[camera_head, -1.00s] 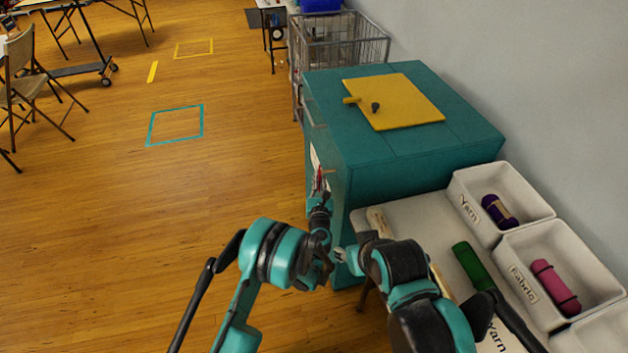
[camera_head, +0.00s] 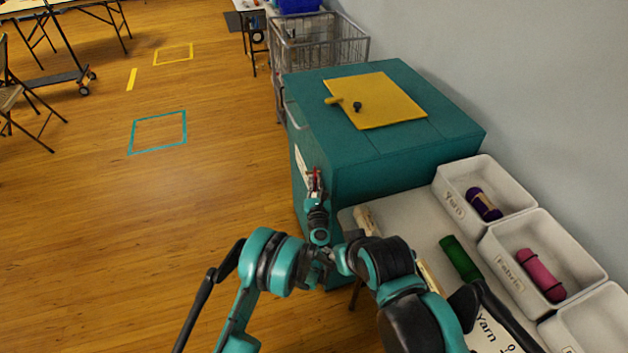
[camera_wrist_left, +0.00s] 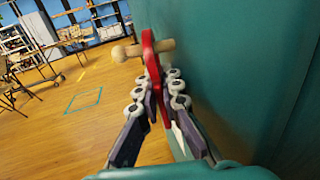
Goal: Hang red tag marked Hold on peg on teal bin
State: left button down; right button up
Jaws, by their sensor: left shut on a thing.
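The teal bin (camera_head: 410,165) stands right of centre in the head view, its flat side facing my left gripper (camera_head: 314,190). That gripper is shut on the red tag (camera_head: 316,180), beside the bin's front. In the left wrist view, the red tag (camera_wrist_left: 150,62) stands upright between the fingers (camera_wrist_left: 159,100). A light wooden peg (camera_wrist_left: 126,53) with a rounded end crosses at the tag's upper part and shows on both sides of it. I cannot tell whether it passes through the tag's hole. The tag's lettering is not readable. My right gripper's fingers are not clear beside the left arm.
A yellow panel (camera_head: 390,100) lies on the bin's top. A table (camera_head: 410,215) to the right holds a green roll (camera_head: 460,258) and bins of yarn and fabric (camera_head: 450,205). A wire cart (camera_head: 345,45) stands behind. The floor at left is clear around a teal taped square (camera_head: 158,132).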

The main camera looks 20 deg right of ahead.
dwell(0.3)
pick_arm(q)
jog(key=c, duration=1.6)
grip_release()
jog(key=shift+s, duration=0.1)
